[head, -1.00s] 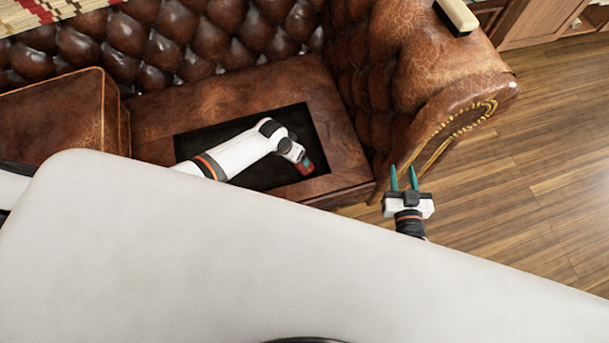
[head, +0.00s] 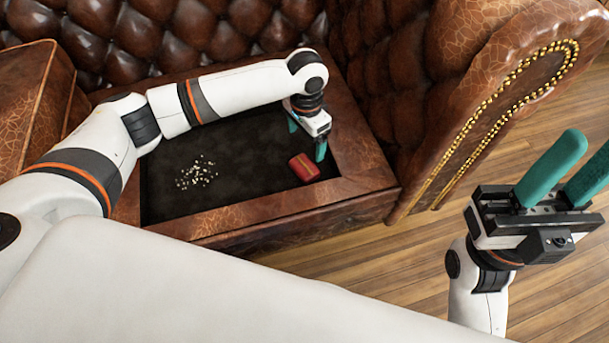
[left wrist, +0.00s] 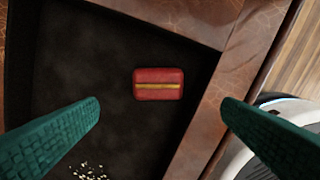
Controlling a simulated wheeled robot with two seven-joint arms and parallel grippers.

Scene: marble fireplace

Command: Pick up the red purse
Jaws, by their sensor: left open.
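The red purse (head: 304,168) is a small red box-like thing with a yellow band. It lies on the dark floor of a recess in the leather sofa seat, near the recess's right edge. It also shows in the left wrist view (left wrist: 159,84), above and between my finger tips. My left gripper (head: 306,142) is open and empty, just behind the purse in the head view, and apart from it. Its two green fingers (left wrist: 160,108) frame the lower sides of the wrist view. My right gripper (head: 552,180) is open and empty at the right, its green fingers spread.
A leather rim (head: 290,203) surrounds the dark recess (head: 235,140). Small pale bits (head: 197,172) lie scattered inside it, left of the purse. The tufted sofa back and the studded armrest (head: 490,85) rise close by. Wood floor (head: 400,265) lies to the right.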

